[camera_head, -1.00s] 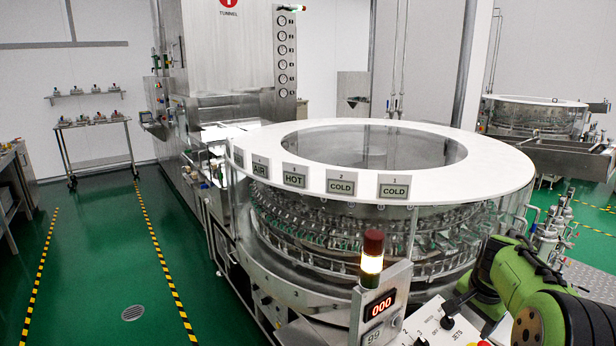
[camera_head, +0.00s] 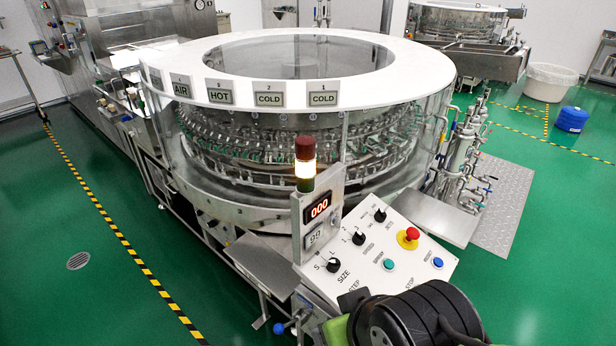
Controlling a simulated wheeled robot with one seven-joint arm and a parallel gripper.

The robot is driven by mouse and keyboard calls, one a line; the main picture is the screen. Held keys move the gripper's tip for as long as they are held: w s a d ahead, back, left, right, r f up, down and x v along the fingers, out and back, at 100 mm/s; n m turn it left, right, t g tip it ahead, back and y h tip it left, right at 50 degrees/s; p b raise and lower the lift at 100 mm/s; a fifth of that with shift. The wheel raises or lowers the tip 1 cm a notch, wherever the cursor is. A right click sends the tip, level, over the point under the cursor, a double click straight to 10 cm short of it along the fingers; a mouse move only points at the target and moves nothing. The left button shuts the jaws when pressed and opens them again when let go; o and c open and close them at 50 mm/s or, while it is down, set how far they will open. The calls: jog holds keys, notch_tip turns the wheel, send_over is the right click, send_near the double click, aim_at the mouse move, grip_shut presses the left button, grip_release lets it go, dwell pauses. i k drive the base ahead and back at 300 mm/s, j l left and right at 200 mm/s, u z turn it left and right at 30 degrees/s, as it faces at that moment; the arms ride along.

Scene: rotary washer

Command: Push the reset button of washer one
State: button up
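The control panel (camera_head: 347,230) of the near washer (camera_head: 300,165) is a sloped white plate at lower centre right. A blue button (camera_head: 437,262) sits on its right side, with a small label that seems to read RESET. A teal button (camera_head: 389,264) is to its left, and a red mushroom stop button (camera_head: 411,235) on a yellow base is above and between them. My arm, black and ribbed with a bit of green, is at the bottom edge, below the panel in the picture. It covers part of the panel's lower edge. I cannot make out my gripper's fingers.
A pipe stand (camera_head: 463,160) and metal floor plate (camera_head: 505,205) are to the right. Green floor (camera_head: 540,270) is clear at lower right.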

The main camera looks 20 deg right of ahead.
aim_at(438, 263)
jog(key=l+z, duration=0.15)
jog(key=z, duration=1.45)
